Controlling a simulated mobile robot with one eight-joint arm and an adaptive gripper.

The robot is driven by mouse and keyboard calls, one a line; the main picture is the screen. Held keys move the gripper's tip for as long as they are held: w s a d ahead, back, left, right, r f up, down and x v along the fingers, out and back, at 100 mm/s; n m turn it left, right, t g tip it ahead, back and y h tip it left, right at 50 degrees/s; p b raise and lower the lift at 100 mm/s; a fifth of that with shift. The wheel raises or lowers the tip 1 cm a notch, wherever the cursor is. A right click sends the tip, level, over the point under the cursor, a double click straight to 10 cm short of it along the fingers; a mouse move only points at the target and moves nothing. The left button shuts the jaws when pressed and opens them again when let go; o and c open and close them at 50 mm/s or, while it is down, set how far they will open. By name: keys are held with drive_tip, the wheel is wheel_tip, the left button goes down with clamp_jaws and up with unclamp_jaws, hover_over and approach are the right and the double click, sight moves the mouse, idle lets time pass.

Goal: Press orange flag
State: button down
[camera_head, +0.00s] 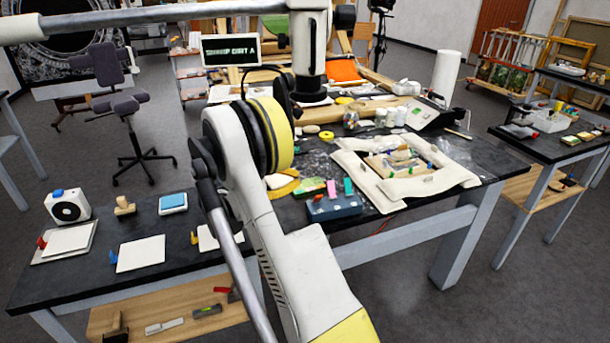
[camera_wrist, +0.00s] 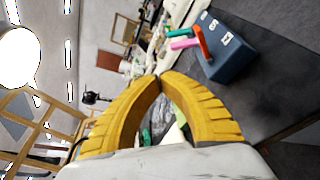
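A dark blue box (camera_head: 335,208) with small upright colored flags stands on the black table in the head view, right of my arm. The blue box also shows at the upper right of the wrist view (camera_wrist: 232,60). The flags are apart from the fingertips, up and to the right. My arm hides the gripper in the head view.
A cream padded frame (camera_head: 372,190) lies right of the box. White sheets (camera_head: 141,254) with small colored tabs, a white fan-like device (camera_head: 67,207) and a blue pad (camera_head: 173,203) lie on the left. Jars (camera_head: 396,117) stand behind. Some bare tabletop lies between the items.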

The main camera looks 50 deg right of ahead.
drive_tip(key=w+a+f+p, duration=0.1)
drive_tip(key=a, duration=0.5)
drive_tip(key=shift+w, duration=0.4)
drive_tip(key=s+a+r+t+y, duration=0.2)
drive_tip(key=a+r+t+y, duration=0.5)
drive_tip(key=a, duration=0.6)
drive_tip(key=s+a+m+t+y, duration=0.1)
drive_tip(key=s+a, duration=0.3)
drive_tip(key=a, duration=0.4)
drive_tip(key=s+a+r+m+t+y, duration=0.1)
drive_tip(key=s+a+t+y, duration=0.1)
drive_tip(key=s+a+y, duration=0.2)
drive_tip(key=s+a+t+y, duration=0.2)
drive_tip(key=s+a, duration=0.3)
drive_tip(key=a, duration=0.6)
drive_tip(key=shift+s+a+r+m+t+y, duration=0.2)
drive_tip(key=shift+a+r+m+t+y, duration=0.1)
drive_tip(key=shift+r+m+y, duration=0.1)
drive_tip(key=shift+a, duration=0.1)
